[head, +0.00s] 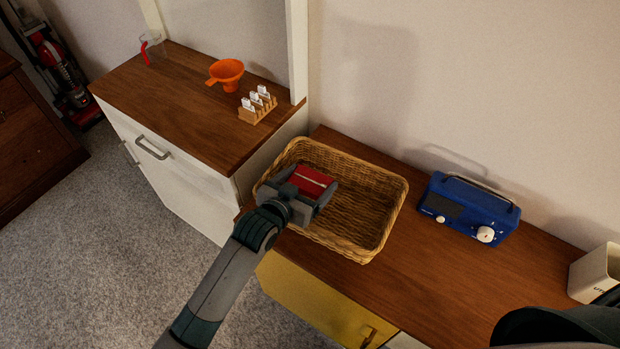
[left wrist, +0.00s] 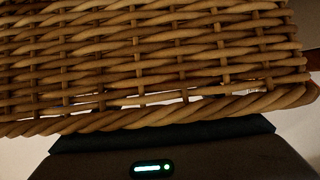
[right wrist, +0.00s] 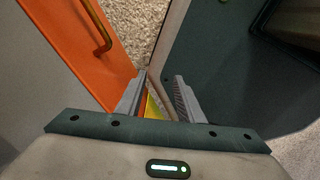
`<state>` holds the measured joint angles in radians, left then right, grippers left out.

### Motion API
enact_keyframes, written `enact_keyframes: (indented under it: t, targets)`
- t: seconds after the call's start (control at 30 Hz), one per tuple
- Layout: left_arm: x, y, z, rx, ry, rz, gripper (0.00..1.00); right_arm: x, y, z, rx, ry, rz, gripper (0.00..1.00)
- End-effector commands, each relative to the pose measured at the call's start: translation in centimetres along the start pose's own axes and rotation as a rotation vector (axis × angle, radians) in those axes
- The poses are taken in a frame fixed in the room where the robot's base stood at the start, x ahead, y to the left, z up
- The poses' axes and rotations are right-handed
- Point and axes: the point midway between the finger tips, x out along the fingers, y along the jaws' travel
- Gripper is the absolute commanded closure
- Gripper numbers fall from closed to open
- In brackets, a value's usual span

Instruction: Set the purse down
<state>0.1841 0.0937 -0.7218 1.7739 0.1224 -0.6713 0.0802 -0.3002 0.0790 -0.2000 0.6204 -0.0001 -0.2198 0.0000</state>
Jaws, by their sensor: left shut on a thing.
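A red purse (head: 316,177) with a pale line across it is held by my left gripper (head: 306,185) in the head view. The gripper is shut on it, over the left part of a wicker basket (head: 385,225). The frames do not show whether the purse touches the basket floor. In the left wrist view, the basket's woven side (left wrist: 160,60) fills most of the picture, and the fingers and purse are hidden. My right gripper (right wrist: 159,77) is open and empty in the right wrist view, away from the basket.
The basket stands on a low wooden-topped cabinet (head: 470,285), with a blue radio (head: 467,209) to its right and a white canister (head: 595,273) farther right. A higher white cabinet (head: 190,190) on the left carries an orange funnel (head: 228,74), a toast rack (head: 257,106) and a clear jug (head: 152,48).

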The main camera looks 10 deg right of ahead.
Motion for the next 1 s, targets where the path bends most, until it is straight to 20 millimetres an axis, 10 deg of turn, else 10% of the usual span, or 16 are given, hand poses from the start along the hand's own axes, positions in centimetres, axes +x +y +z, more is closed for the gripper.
enact_keyframes:
  t: [0.77, 0.8, 0.83, 1.0]
  targets:
    - [0.5, 0.1, 1.4, 0.000, -0.004, 0.001, 0.42, 0.3, 0.1, 0.1, -0.001, -0.001, 0.001, 0.66]
    - [0.5, 0.1, 1.4, 0.000, -0.006, 0.001, 0.09, 0.3, 0.1, 0.1, -0.001, -0.001, 0.001, 0.66]
    - [0.5, 0.1, 1.5, 0.000, -0.007, 0.001, 0.02, 0.4, 0.1, 0.1, -0.001, -0.001, 0.001, 0.66]
    - [0.5, 0.1, 1.7, 0.000, -0.010, 0.001, 0.00, 0.4, 0.1, 0.1, -0.001, -0.001, 0.001, 0.66]
